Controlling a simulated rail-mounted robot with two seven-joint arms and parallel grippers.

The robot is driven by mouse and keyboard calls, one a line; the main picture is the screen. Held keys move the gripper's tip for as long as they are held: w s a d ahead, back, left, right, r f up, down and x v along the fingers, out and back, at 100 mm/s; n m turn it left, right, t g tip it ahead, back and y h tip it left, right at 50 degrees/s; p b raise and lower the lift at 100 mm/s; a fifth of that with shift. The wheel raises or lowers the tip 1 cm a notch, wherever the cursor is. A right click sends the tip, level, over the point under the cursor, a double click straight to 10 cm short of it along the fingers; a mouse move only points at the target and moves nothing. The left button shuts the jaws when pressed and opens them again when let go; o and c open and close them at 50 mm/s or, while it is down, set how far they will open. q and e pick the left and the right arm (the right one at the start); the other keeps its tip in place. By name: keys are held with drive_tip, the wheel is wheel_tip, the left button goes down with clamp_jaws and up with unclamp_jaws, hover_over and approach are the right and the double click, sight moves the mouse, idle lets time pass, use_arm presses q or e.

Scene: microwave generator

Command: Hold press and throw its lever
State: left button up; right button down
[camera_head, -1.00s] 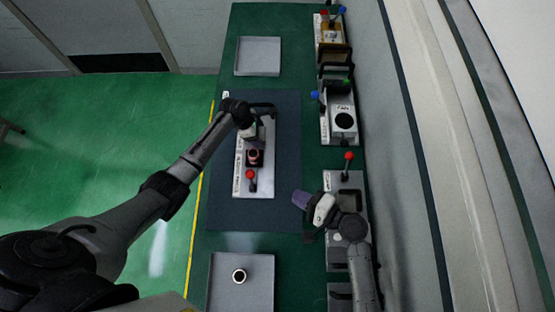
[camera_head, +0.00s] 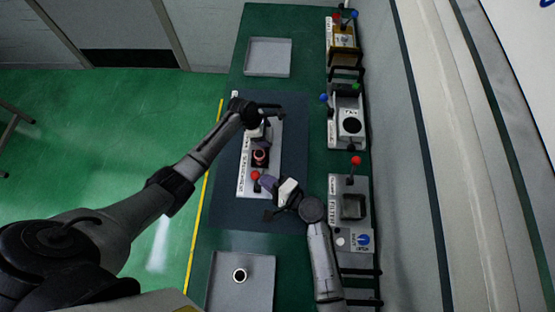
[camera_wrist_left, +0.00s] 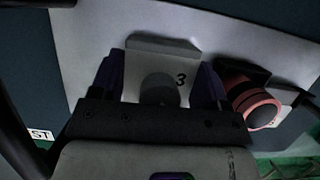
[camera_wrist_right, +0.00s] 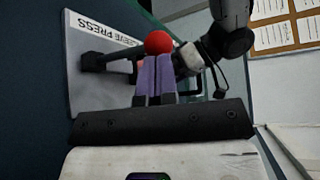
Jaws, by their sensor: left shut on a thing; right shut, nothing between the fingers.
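The press is a pale plate (camera_head: 272,179) lying on the dark mat, labelled along its left edge; its plate also shows in the right wrist view (camera_wrist_right: 88,88). Its lever has a red ball knob (camera_head: 255,175), seen close in the right wrist view (camera_wrist_right: 158,42). A copper-coloured round part (camera_head: 260,156) sits mid-plate. My left gripper (camera_wrist_left: 162,80) is shut on a grey block (camera_wrist_left: 160,48) marked 3 at the far end of the press. My right gripper (camera_wrist_right: 154,75) is shut and empty, its purple fingertips close to the red knob; whether they touch is unclear.
A tray (camera_head: 268,57) is at the far end of the green bench. Another tray (camera_head: 222,285) with a ring (camera_head: 240,276) is at the near end. Other stations with knobs line the right side, including one with a red-knobbed lever (camera_head: 356,161).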

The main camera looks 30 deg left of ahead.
drive_tip(key=shift+a+f, duration=0.1)
drive_tip(key=shift+a, duration=0.35)
drive_tip(key=shift+w, duration=0.1)
drive_tip(key=shift+w+a+f+m+g+h, duration=0.1)
drive_tip(key=shift+w+a+m+g+h, duration=0.1)
drive_tip(key=shift+w+a+m+h, duration=0.3)
drive_tip(key=shift+w+a+f+m+g+h, duration=0.1)
drive_tip(key=shift+w+a+m+g, duration=0.15)
drive_tip(key=shift+w, duration=0.45)
drive_tip(key=shift+s, duration=0.2)
